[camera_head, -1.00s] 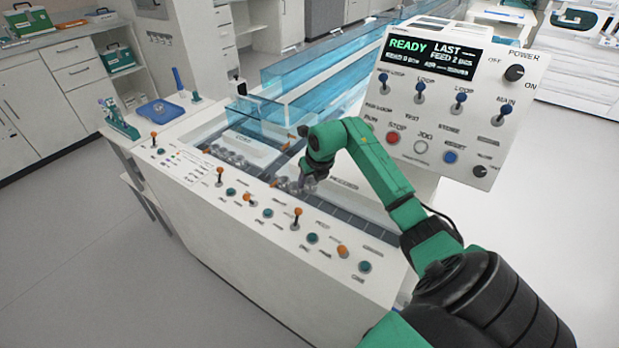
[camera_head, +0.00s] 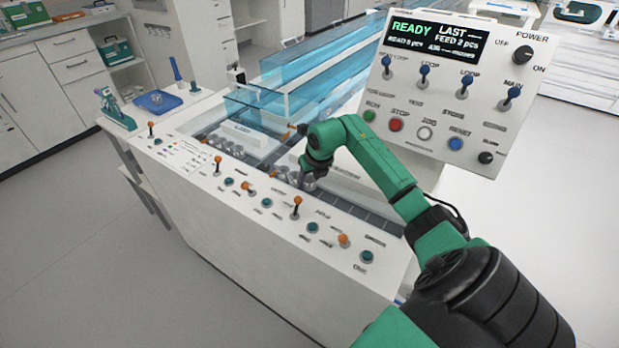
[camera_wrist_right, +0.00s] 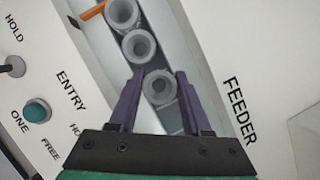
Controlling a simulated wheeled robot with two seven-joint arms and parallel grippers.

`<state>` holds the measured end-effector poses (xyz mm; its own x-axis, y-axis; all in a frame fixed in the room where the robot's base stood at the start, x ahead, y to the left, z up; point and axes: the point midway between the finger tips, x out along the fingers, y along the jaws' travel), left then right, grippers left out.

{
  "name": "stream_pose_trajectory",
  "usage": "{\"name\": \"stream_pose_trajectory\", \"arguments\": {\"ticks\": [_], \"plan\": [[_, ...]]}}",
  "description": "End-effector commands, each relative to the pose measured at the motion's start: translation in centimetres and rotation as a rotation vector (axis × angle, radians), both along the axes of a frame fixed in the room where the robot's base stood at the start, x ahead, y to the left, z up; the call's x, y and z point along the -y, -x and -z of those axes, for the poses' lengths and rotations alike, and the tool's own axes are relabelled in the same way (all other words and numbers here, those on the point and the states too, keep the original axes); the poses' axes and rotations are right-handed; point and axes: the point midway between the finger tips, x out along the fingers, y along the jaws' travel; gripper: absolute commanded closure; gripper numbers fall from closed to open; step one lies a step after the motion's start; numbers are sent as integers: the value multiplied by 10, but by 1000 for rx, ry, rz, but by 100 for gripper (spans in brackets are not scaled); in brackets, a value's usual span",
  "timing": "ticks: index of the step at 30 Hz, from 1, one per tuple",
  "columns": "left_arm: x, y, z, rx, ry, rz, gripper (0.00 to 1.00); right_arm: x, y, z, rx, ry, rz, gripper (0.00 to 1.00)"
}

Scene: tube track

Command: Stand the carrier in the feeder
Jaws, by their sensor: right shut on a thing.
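My right gripper (camera_wrist_right: 160,76) has its two purple fingers shut on a grey, ring-topped carrier (camera_wrist_right: 159,88) in the right wrist view. The carrier looks upright, seen from above, over the dark lane beside the FEEDER label (camera_wrist_right: 240,110). I cannot tell whether its base touches the lane. Another carrier (camera_wrist_right: 138,46) stands just beyond it, with one more (camera_wrist_right: 122,13) behind. In the head view, my right gripper (camera_head: 308,182) points down at the feeder lane (camera_head: 350,208); the held carrier is small there. My left gripper is not in view.
An orange bar (camera_wrist_right: 93,12) lies beside the far carrier. Small orange-tipped levers (camera_head: 297,202) and teal buttons (camera_head: 313,227) line the front panel. Blue clear guards (camera_head: 290,95) stand behind. A control panel (camera_head: 455,85) reading READY rises at right. The lane's near end is bare.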

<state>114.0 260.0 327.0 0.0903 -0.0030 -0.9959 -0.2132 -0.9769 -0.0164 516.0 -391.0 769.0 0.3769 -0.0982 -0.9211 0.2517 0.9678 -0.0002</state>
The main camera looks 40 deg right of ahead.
Motion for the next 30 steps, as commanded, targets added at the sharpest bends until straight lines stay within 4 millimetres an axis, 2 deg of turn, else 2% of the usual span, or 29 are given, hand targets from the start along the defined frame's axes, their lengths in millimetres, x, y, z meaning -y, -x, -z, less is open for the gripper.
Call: {"name": "stream_pose_trajectory", "arguments": {"ticks": [29,30], "plan": [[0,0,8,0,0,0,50,-1,1,13,-5,-2,0,83],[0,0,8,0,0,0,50,-1,1,14,-6,-2,0,36]]}}
